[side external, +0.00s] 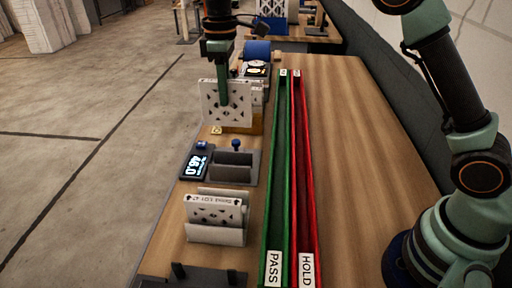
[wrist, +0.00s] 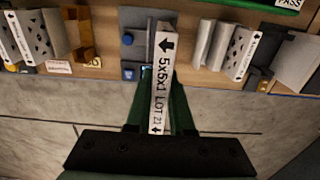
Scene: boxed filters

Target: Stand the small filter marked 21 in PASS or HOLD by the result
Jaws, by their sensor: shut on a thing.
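My gripper (side external: 223,98) is shut on a white filter (side external: 208,104) with dark cut-outs, held upright. In the wrist view my gripper (wrist: 155,103) grips this filter (wrist: 160,80) between its green fingers; its edge reads "5x5x1 LOT 21" with arrows. The filter is raised over the bench near the wooden box (side external: 256,122). The tester (side external: 183,176) has a lit display that seems to read 46.0 and an empty dark slot (side external: 236,159). The green PASS channel (side external: 265,240) and red HOLD channel (side external: 315,240) run side by side; no filter shows in them.
A grey holder (side external: 217,237) with another white filter (side external: 215,211) stands nearer the camera; it also shows in the wrist view (wrist: 240,50). More filters (wrist: 35,38) stand beside a wooden divider (wrist: 80,35). A blue roll (side external: 257,50) lies behind. The bench right of HOLD is clear.

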